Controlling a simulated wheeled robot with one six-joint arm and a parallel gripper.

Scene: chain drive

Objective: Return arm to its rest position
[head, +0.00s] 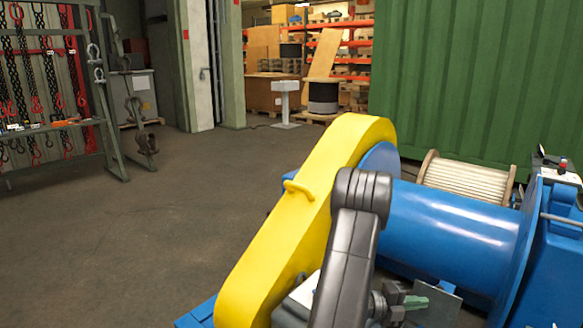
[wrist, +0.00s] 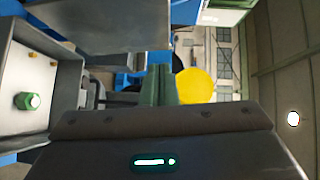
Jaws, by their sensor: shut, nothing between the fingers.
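My gripper (head: 416,302) is low at the front of the head view, beside the blue drum machine, with its greenish fingers together and nothing between them. The wrist view shows the same fingers (wrist: 158,85) pressed side by side. My arm stands folded in front of the yellow chain guard (head: 300,225) and hides part of it. The guard is in place on the machine's side, with a small handle on its face. A rounded yellow part (wrist: 196,87) shows past the fingers in the wrist view.
The blue drum (head: 450,225) fills the right, with a rope reel (head: 466,180) behind it. A grey box with a green button (wrist: 28,101) is at the wrist view's left. A chain rack (head: 60,90) stands far left. The floor (head: 150,230) between is clear.

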